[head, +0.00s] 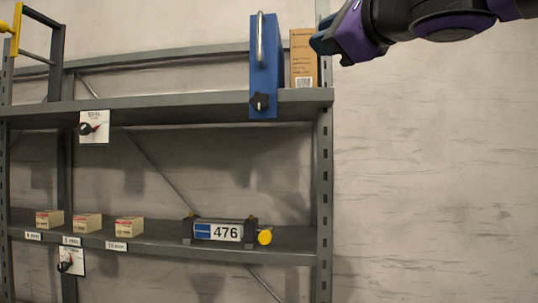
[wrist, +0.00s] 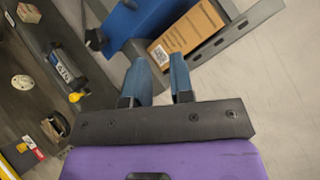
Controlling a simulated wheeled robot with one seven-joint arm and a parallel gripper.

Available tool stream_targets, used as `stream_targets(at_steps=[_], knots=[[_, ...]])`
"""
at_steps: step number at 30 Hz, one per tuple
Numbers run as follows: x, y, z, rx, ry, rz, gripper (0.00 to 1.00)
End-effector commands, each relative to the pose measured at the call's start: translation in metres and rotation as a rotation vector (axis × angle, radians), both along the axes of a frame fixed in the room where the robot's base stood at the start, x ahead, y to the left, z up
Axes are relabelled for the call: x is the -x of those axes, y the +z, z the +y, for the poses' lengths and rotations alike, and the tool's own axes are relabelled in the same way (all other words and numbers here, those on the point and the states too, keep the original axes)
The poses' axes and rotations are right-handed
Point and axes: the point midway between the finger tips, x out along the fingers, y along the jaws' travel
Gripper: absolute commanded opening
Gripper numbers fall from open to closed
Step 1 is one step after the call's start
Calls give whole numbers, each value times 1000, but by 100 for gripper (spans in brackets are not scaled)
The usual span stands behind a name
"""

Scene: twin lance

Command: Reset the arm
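My arm, purple and black, reaches in from the top right of the head view. My gripper (head: 324,42) is up by the right end of the upper shelf, close to a brown cardboard box (head: 302,58) in the picture. In the wrist view my gripper (wrist: 161,75) shows two blue fingers with a gap between them and nothing held there. The cardboard box (wrist: 188,32) and a blue case (wrist: 145,22) lie beyond the fingertips. I cannot tell the exact distance between the fingertips and the box.
A tall blue case (head: 264,65) with a handle and black knob stands on the upper shelf (head: 180,105). The lower shelf (head: 160,237) bears several small boxes and a device marked 476 (head: 222,231). The wall to the right of the rack is clear.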

Motion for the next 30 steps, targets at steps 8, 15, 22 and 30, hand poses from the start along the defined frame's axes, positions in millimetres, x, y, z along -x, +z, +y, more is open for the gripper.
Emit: stream_targets(at_steps=[8, 15, 22, 30], knots=[[11, -115, -39, 734, 62, -155, 22], [40, -244, -99, 1355, 244, -101, 22], [90, -348, -171, 1801, 508, 71, 22], [125, -392, -211, 1988, 688, 198, 22]])
